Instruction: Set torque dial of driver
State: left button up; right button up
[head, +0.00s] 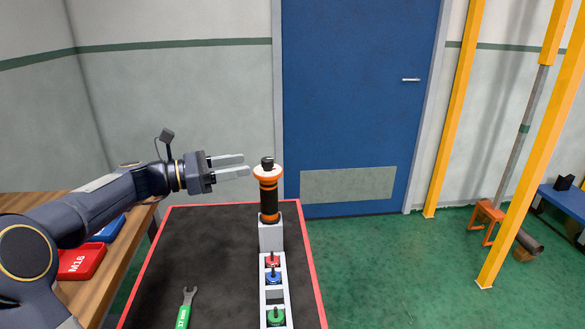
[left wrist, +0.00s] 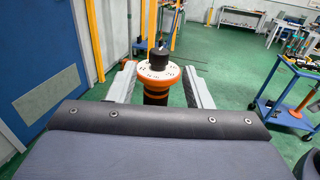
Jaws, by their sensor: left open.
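The driver (head: 269,200) stands upright in a grey block holder (head: 271,237) on the dark mat. It has an orange and black body, a white-and-orange dial ring near its top and a black tip above. My left gripper (head: 248,164) is open and level, to the left of the driver's top in the head view, its fingers pointing at it. In the left wrist view the dial ring (left wrist: 157,72) shows between the two fingers (left wrist: 160,83), a little beyond or near their tips; I cannot tell whether they touch. The right gripper is not in view.
A white rack (head: 288,290) with red, blue and green bits stands in front of the driver. A green wrench (head: 185,308) lies on the red-edged mat (head: 160,265). A red M16 bin (head: 80,262) sits on the wooden bench at left. Yellow posts (head: 455,110) stand at right.

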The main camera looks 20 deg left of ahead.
aim_at(267, 159)
pick_arm(q)
jog(key=x, duration=0.7)
jog(key=shift+w+d, duration=0.25)
jog(key=shift+c, duration=0.4)
